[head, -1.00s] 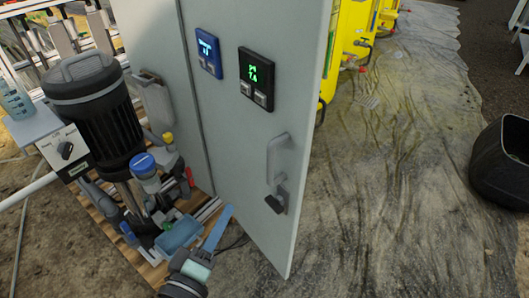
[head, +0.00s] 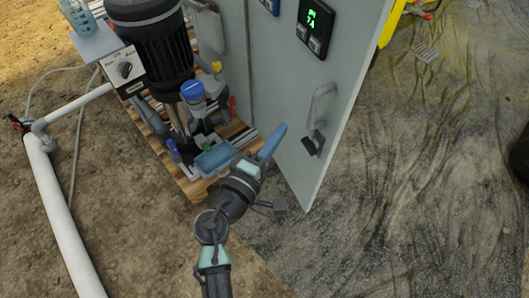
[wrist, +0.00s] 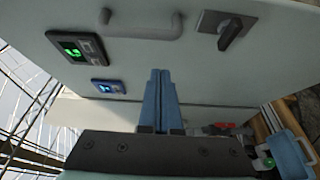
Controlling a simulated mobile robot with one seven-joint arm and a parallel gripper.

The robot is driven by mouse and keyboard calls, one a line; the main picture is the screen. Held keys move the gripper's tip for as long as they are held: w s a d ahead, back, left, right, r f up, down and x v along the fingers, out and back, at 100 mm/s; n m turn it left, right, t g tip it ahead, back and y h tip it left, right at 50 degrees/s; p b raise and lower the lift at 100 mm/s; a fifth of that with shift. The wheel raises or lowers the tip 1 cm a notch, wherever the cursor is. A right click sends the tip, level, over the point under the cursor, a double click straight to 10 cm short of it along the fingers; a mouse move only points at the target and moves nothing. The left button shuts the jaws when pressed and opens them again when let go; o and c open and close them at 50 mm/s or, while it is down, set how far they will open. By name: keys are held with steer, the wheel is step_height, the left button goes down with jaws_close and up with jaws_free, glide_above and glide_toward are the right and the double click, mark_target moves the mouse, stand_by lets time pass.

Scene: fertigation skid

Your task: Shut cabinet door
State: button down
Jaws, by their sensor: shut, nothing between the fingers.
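The cabinet door (head: 290,110) is a tall pale grey panel with its free edge at the right in the head view. It carries a grey bar handle (head: 320,104) and a dark latch (head: 314,143). How far it stands open is unclear. My gripper (head: 276,134) is shut and empty, its blue fingers at the lower left of the handle. In the wrist view the door (wrist: 190,65) fills the upper part, with the handle (wrist: 140,32) and latch (wrist: 232,35) at the top. The gripper fingers (wrist: 160,76) point at the door; contact cannot be told.
A black pump motor (head: 150,45) and blue-capped fittings (head: 192,92) stand on a wooden pallet left of the door. A white pipe (head: 62,215) lies at far left. A dark bin (head: 520,155) is at the right edge.

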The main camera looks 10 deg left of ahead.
steer(key=shift+w+d, duration=0.5)
steer(key=shift+d, duration=0.4)
steer(key=shift+w+d, duration=0.45)
steer(key=shift+d, duration=0.45)
steer(key=shift+d, duration=0.1)
